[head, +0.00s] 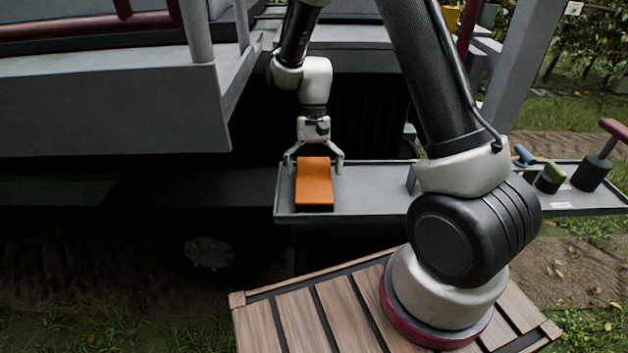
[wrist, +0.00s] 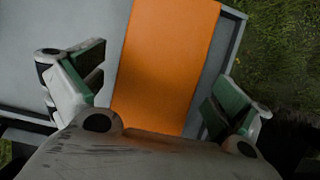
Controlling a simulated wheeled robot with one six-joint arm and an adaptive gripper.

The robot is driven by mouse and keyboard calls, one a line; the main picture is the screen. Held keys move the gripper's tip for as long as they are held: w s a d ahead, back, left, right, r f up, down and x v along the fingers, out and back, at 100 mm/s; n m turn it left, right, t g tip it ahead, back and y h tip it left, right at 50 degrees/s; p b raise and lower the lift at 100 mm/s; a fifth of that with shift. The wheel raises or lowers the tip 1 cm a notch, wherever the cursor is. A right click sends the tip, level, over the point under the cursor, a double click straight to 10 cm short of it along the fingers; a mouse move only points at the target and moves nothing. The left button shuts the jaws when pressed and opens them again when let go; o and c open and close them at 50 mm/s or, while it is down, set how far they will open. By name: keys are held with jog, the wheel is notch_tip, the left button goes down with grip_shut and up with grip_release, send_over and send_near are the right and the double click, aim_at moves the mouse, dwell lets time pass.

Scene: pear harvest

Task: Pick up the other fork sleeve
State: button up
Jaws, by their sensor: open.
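An orange fork sleeve (head: 314,186) lies at the left end of a grey tray (head: 372,190) in the head view. It also shows in the wrist view (wrist: 168,62), running away from my gripper. My gripper (head: 314,160) is open above the sleeve's far end, with one finger on each side. I cannot tell the exact height of the fingertips over the tray. No second sleeve is visible.
On the tray's right part stand a green-topped item (head: 550,177), a blue-grey handle (head: 523,155) and a dark cylinder with a red handle (head: 593,170). A grey machine body (head: 110,110) is at left. The tray's middle is clear.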

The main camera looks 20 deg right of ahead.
jog(key=shift+x, duration=1.15)
jog(key=shift+c, duration=0.2)
jog(key=shift+w, duration=0.1)
jog(key=c, duration=1)
